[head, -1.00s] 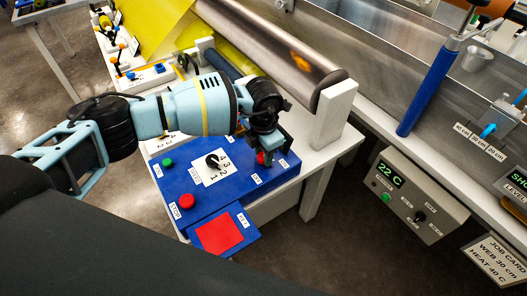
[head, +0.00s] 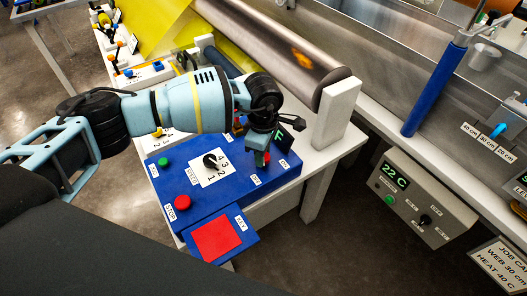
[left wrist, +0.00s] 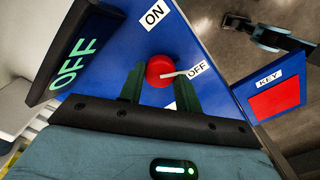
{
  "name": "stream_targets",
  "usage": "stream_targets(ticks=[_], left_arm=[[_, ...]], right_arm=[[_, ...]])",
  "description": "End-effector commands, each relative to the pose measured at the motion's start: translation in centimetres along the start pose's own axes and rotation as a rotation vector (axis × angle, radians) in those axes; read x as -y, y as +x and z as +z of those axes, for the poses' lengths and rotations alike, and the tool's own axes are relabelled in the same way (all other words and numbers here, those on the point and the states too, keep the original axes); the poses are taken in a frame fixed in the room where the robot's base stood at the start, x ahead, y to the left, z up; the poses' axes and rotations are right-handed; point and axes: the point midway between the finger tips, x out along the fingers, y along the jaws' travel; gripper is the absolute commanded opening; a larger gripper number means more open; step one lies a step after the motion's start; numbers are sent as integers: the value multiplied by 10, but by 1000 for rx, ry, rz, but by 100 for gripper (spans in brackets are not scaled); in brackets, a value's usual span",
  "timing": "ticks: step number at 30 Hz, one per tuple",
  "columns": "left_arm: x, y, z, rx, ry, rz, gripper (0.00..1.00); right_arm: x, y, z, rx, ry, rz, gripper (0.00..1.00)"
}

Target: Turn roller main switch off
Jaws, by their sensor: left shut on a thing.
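The blue roller control box (head: 197,208) stands on the white bench. Its main switch is a round red knob (left wrist: 160,70) with a white pointer. In the left wrist view the pointer lies toward the OFF label (left wrist: 197,68), and the ON label (left wrist: 154,15) is to one side. A black display (left wrist: 76,55) beside it reads OFF in green. My left gripper (left wrist: 160,92) is shut on the red knob, one finger on each side. In the head view, my left gripper (head: 259,155) mostly hides the knob. A dark and light-blue arm part, perhaps my right gripper (left wrist: 262,32), shows small in the left wrist view.
On the box are a red stop button (head: 182,203), a green button (head: 163,162) and a numbered black dial (head: 211,161). A red KEY pad (head: 217,239) is in front. A white post (head: 337,115) and the steel roller (head: 285,55) stand close behind my gripper.

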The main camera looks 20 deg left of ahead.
Motion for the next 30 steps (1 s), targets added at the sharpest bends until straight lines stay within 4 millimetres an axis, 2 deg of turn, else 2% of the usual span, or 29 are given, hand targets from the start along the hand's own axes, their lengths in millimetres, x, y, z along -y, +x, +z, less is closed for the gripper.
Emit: stream_targets(ticks=[6, 13, 30], left_arm=[[0, 1, 1, 2, 174, 1, 11], [0, 0, 1, 2, 301, 1, 11], [0, 0, 1, 2, 381, 1, 11]], right_arm=[[1, 3, 9, 15, 4, -2, 0], [2, 5, 15, 24, 6, -3, 0], [3, 6, 18, 29, 7, -4, 0]])
